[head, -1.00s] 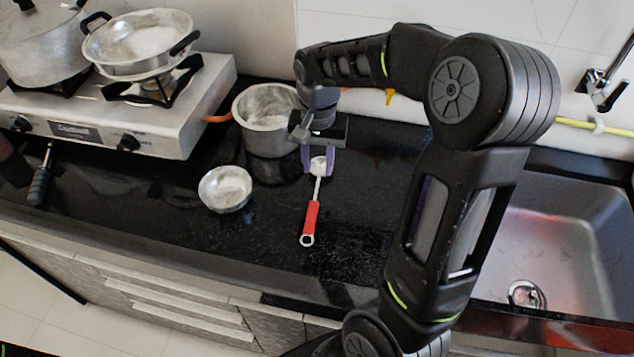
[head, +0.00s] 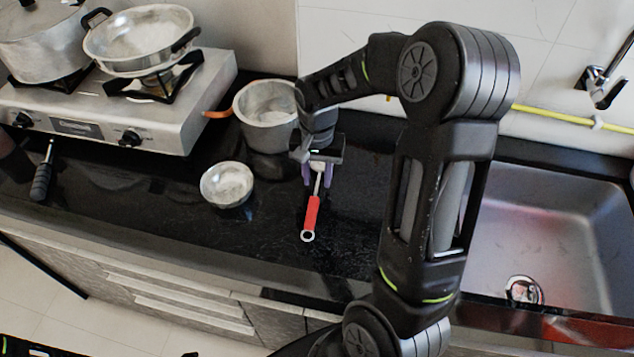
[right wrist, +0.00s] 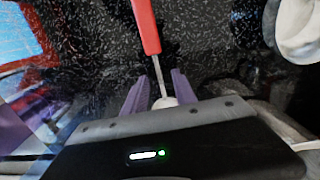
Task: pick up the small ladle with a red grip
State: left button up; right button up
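The small ladle with a red grip (head: 312,214) lies on the black counter, its grip toward the front edge. My right gripper (head: 317,184) is over the ladle's far end, purple fingers pointing down, open on either side of the metal shaft. In the right wrist view the red grip (right wrist: 146,24) runs up from the thin shaft, which passes between the open fingers (right wrist: 160,80) with a visible gap. The ladle's head is partly hidden by the gripper body. My left gripper is not in view.
A metal pot (head: 267,128) stands just left of and behind the gripper. A small metal bowl (head: 227,185) is left of the ladle. A gas stove (head: 180,110) with pans is at the left, a sink (head: 560,230) at the right. Counter around the grip is clear.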

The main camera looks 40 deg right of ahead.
jog(key=shift+f, duration=0.8)
grip_shut()
dwell(0.4)
